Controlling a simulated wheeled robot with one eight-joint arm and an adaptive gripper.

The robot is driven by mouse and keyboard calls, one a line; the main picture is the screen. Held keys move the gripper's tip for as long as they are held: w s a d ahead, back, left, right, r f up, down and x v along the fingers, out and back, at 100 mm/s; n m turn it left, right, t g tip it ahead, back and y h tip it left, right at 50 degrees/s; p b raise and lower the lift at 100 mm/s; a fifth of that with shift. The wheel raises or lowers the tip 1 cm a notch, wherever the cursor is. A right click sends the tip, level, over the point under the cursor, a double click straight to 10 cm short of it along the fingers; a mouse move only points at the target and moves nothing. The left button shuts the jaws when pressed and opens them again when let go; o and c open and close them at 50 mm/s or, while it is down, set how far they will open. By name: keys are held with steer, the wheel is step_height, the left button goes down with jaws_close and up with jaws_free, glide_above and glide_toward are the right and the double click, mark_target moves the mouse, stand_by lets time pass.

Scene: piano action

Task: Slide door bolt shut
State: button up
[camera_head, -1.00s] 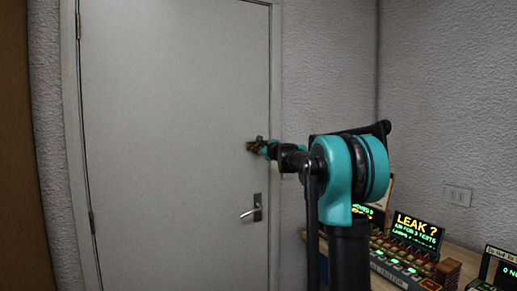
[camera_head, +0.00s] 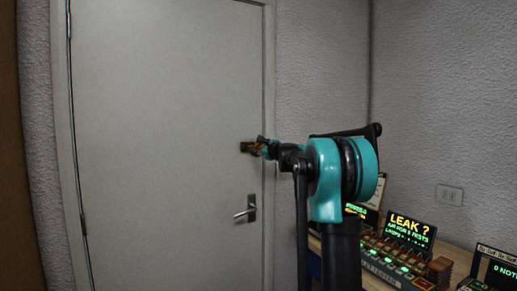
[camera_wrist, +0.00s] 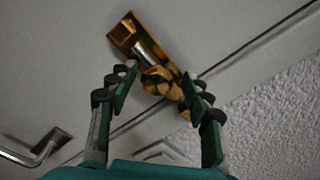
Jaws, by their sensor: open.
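The brass door bolt (camera_wrist: 148,58) shows in the wrist view, mounted on the grey door near its edge, with a pale metal rod section and a rounded knob (camera_wrist: 162,80). My gripper (camera_wrist: 158,85) is open, its green and black fingers on either side of the knob end; I cannot tell whether they touch it. In the head view, my gripper (camera_head: 262,147) is at the door's right edge, and a bit of the brass bolt (camera_head: 246,147) shows just left of it. The grey door (camera_head: 165,120) is closed or nearly so.
A silver door handle (camera_head: 247,210) sits below the bolt; it also shows in the wrist view (camera_wrist: 40,150). A wooden desk with lit display panels (camera_head: 411,230) stands at right. A wall switch (camera_head: 449,195) is above it. Textured wall lies right of the door.

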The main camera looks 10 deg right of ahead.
steer(key=shift+s, duration=0.1)
steer(key=v, duration=1.1)
steer(key=shift+s, duration=0.35)
steer(key=shift+d, duration=0.15)
steer(key=s+a+f+n+g, duration=0.3)
steer(key=s+a+f+n, duration=0.15)
steer(key=s+f, duration=0.35)
steer(key=s+a+f+n+g, duration=0.25)
steer(key=s+f+n, duration=0.3)
steer(key=f, duration=0.35)
steer(key=s+a+f+n+g, duration=0.2)
steer(key=s+a+f+n, duration=0.3)
steer(key=f, duration=0.4)
steer(key=s+d+f+n+g+h, duration=0.1)
steer(key=s+d+f+n+h, duration=0.1)
steer(key=s+f, duration=0.5)
steer(key=s+d+f+n+g+h, duration=0.1)
steer(key=s+d+f+n, duration=0.3)
steer(key=s+f, duration=0.4)
steer(key=s+d+f+n+g+h, duration=0.2)
steer(key=s+d+f+n+g, duration=0.1)
steer(key=s+f, duration=0.5)
steer(key=s, duration=0.3)
steer(key=shift+s+n+h, duration=0.3)
steer(key=shift+s+n, duration=0.1)
steer(key=shift+g, duration=0.25)
